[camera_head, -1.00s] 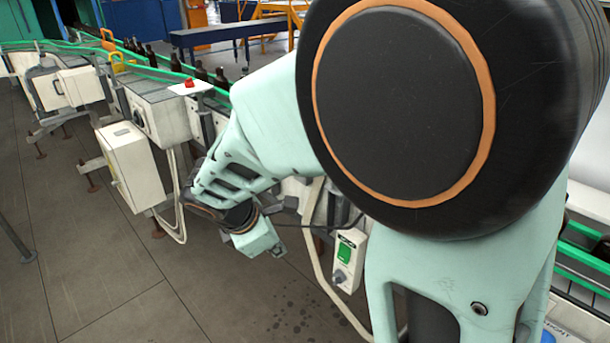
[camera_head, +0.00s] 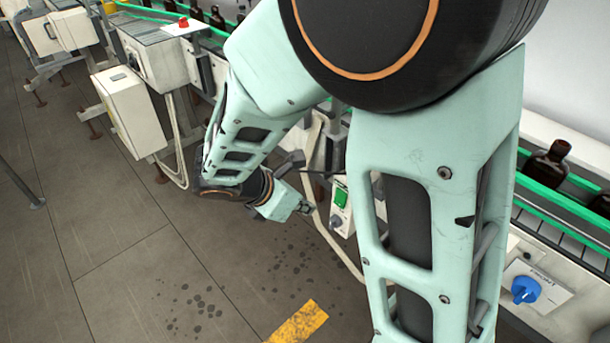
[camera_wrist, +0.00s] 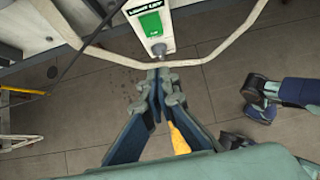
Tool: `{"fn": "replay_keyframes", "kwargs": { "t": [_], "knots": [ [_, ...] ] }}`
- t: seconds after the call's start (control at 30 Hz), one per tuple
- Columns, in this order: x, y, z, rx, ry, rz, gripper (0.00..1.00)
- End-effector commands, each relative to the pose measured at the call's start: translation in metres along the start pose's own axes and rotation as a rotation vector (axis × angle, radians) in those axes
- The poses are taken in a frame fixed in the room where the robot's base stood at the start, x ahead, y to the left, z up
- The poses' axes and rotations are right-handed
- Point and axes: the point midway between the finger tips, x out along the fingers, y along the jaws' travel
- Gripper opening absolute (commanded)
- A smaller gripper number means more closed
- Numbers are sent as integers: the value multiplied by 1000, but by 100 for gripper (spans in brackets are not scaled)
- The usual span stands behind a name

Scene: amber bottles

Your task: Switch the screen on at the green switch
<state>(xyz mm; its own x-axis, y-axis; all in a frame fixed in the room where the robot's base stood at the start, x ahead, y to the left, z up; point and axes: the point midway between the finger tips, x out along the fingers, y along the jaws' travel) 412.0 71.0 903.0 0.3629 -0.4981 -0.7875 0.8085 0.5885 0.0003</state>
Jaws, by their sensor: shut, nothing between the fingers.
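The green switch (camera_head: 341,197) sits on a pale box on the side of the line, partly hidden by my arm in the head view. In the wrist view the green switch (camera_wrist: 151,24) is at the top, under a label, with a grey knob (camera_wrist: 159,49) below it. My gripper (camera_wrist: 158,73) is shut and empty. Its tips point at the box, just below the knob in the picture; I cannot tell whether they touch. In the head view my gripper (camera_head: 305,207) is just left of the box. I cannot make out a screen.
A pale cable (camera_wrist: 100,53) loops across the box's lower end in the wrist view. A conveyor with green rails (camera_head: 545,197) carries brown bottles (camera_head: 546,165). A blue knob (camera_head: 525,289) is at lower right, a red button (camera_head: 183,22) at upper left. Open floor (camera_head: 130,250) lies left.

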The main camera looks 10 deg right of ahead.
Motion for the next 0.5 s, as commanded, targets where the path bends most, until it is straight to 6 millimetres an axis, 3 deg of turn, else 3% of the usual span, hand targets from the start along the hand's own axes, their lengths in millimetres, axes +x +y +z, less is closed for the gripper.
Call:
{"fn": "replay_keyframes", "kwargs": {
  "t": [0.3,0.5],
  "knots": [
    [72,-1,-2,0,0,-6,0],
    [96,-1,16,3,0,-3,0]
  ]
}}
